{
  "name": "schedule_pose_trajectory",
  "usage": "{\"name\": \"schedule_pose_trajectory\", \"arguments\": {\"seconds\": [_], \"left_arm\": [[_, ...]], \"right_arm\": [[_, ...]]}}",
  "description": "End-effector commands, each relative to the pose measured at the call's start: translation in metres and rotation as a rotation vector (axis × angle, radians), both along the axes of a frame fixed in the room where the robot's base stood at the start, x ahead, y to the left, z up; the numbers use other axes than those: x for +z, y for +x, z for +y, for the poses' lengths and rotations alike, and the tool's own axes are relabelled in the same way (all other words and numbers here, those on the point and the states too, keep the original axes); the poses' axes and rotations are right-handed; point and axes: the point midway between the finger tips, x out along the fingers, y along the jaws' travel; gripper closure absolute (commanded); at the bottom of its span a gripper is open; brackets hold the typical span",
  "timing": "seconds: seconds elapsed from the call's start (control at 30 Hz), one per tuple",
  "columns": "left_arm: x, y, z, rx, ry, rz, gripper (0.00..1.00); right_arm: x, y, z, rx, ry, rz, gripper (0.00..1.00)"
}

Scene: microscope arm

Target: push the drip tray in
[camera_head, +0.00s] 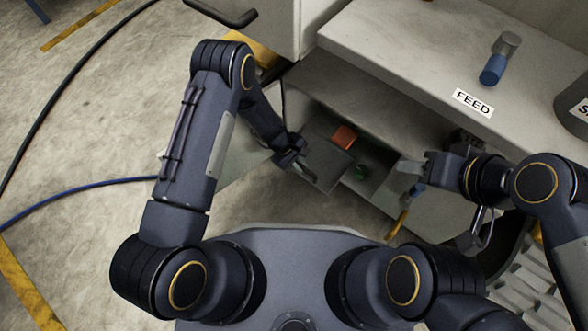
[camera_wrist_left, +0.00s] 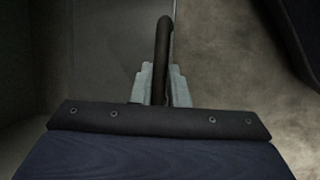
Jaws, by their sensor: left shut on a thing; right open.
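The drip tray, a grey flat-sided tray (camera_head: 322,150), sticks out from the opening under the bench shelf. My left gripper (camera_head: 302,169) is at its outer side. In the left wrist view the left gripper (camera_wrist_left: 162,88) is shut on a dark bar handle (camera_wrist_left: 164,45), with a grey tray surface (camera_wrist_left: 115,50) to its left. The handle is mostly hidden by the gripper in the head view. My right gripper (camera_head: 411,178) is open and empty, to the right of the tray and in front of the cabinet.
A bench top with a FEED label (camera_head: 472,103) and a blue-grey cylinder (camera_head: 499,60) lies above. A yellow object (camera_head: 398,223) is below the right gripper. Floor at left is mostly clear, with cables.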

Motion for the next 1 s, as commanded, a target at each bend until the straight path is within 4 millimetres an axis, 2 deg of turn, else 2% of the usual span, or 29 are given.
{"name": "schedule_pose_trajectory", "arguments": {"seconds": [0.1,0.2,0.57,0.6,0.73,1.0], "left_arm": [[-0.004,0.023,-0.015,-0.002,0.001,-0.008,1.00],[-0.002,0.033,-0.022,-0.001,0.003,-0.006,1.00],[0.000,0.037,-0.025,0.002,0.005,-0.005,1.00],[0.000,0.037,-0.025,0.002,0.005,-0.005,0.81],[0.000,0.036,-0.025,0.001,0.005,-0.003,0.64],[0.000,0.035,-0.025,0.000,0.004,-0.002,0.64]], "right_arm": [[-0.008,0.000,0.000,0.000,0.000,0.000,0.59],[-0.009,0.000,0.000,0.000,0.000,0.000,0.59],[-0.009,0.000,0.000,0.000,0.000,0.000,0.59],[-0.009,0.000,0.000,0.000,0.000,0.000,0.59],[-0.009,0.000,0.000,0.000,0.000,0.000,0.59],[-0.008,0.000,0.000,0.000,0.000,0.000,0.59]]}}
